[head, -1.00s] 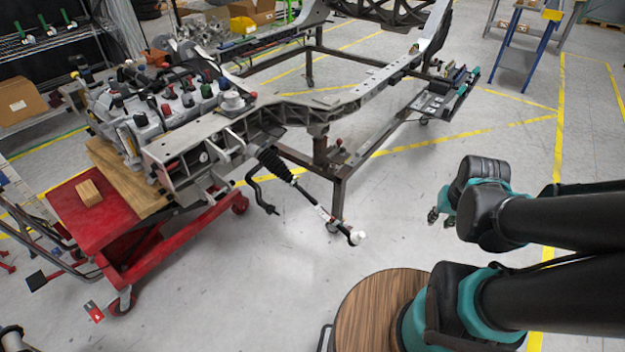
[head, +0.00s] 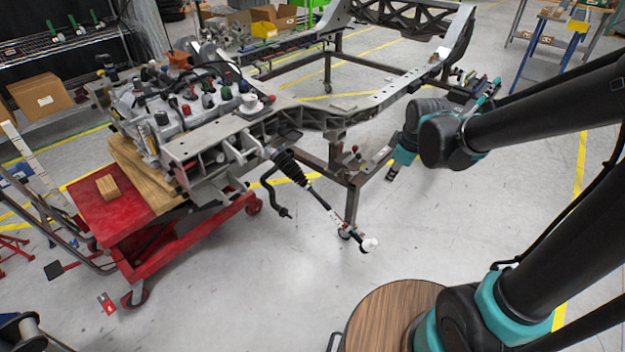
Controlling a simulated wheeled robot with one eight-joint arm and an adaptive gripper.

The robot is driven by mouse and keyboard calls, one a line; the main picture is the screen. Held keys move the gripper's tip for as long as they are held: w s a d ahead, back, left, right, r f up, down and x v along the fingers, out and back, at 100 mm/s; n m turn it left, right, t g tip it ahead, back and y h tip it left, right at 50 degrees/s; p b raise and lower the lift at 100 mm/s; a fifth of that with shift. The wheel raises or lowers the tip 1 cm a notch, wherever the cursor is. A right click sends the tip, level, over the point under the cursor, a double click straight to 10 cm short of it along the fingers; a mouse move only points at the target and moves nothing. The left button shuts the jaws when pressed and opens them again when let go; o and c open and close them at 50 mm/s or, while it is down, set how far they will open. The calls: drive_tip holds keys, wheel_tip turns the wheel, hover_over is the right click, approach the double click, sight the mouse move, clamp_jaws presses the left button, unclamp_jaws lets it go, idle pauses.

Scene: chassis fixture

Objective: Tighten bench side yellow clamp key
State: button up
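The chassis frame (head: 405,92) stands on dark legs across the middle of the head view. I cannot make out a yellow clamp key on it. A small red-topped part (head: 355,149) sits at the near leg of the stand. My gripper (head: 391,173) is right of that leg, over the floor, apart from the frame. It is small and partly hidden by my wrist, so I cannot tell whether its fingers are open.
A red lift cart (head: 103,215) carries the engine (head: 170,110) on wood blocks at the left. A tie rod (head: 325,205) sticks out toward me from the chassis. Floor between cart and arm is clear.

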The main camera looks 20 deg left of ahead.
drive_tip(key=w+a+n+y, duration=0.1)
drive_tip(key=w+a+n, duration=0.1)
drive_tip(key=a+n, duration=0.65)
drive_tip(key=n, duration=0.3)
approach(312, 181)
drive_tip(key=shift+g, duration=0.3)
drive_tip(key=x, duration=0.8)
drive_tip(key=shift+w+a+f, duration=0.1)
drive_tip(key=shift+w+f, duration=0.05)
drive_tip(key=shift+w, duration=0.2)
